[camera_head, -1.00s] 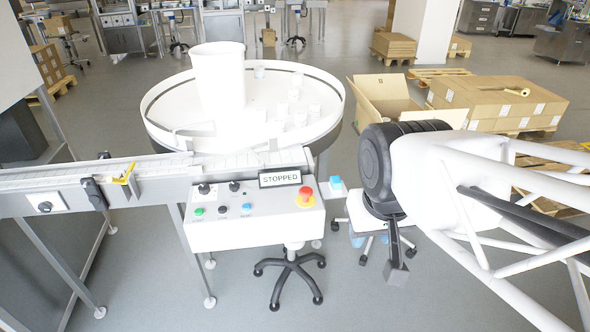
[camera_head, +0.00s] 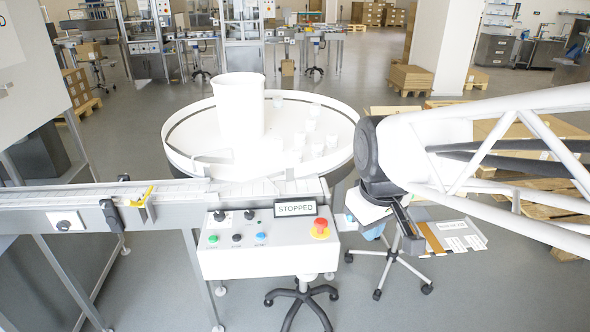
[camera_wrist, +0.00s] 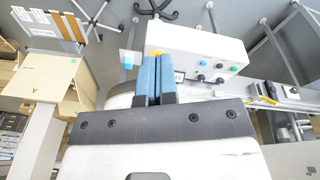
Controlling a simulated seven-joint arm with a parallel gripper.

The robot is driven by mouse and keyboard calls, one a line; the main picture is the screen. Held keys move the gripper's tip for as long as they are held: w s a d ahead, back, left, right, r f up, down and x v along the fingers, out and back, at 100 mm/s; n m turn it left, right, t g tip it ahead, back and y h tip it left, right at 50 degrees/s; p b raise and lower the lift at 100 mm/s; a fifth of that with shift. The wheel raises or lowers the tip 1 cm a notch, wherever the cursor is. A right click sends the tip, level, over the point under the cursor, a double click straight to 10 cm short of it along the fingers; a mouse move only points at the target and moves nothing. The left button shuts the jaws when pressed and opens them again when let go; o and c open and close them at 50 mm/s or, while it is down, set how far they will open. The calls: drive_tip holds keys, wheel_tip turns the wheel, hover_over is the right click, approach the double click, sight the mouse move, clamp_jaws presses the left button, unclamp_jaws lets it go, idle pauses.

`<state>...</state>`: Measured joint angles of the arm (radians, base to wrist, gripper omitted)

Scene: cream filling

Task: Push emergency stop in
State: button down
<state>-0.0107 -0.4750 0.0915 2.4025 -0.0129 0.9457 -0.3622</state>
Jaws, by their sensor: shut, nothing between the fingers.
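The emergency stop (camera_head: 320,227) is a red knob on a yellow base at the right end of the white control panel (camera_head: 254,258). My gripper (camera_head: 413,243) is to the right of the panel in the head view, apart from the knob. Its blue fingers (camera_wrist: 156,58) are shut with nothing between them in the wrist view. The fingers hide part of that area, and the gap to the knob cannot be judged. A sign reading STOPPED (camera_head: 295,208) stands on the panel.
Several small knobs and buttons sit on the panel's left part. A conveyor (camera_head: 90,193) runs left, and a round white turntable (camera_head: 180,150) stands behind the panel. A wheeled stool and a labelled brown board (camera_head: 455,238) are near my gripper.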

drive_tip(key=w+a+n+g, duration=0.1)
drive_tip(key=w+a+n, duration=0.1)
drive_tip(key=w+n, duration=0.8)
drive_tip(key=n, duration=0.4)
hover_over(320, 221)
drive_tip(key=shift+g, duration=0.4)
wheel_tip(320, 221, down, 6)
drive_tip(key=shift+s+r, duration=0.15)
drive_tip(key=shift+r, duration=0.05)
drive_tip(key=shift+f, duration=0.15)
wheel_tip(320, 221, down, 14)
drive_tip(key=shift+r, duration=0.1)
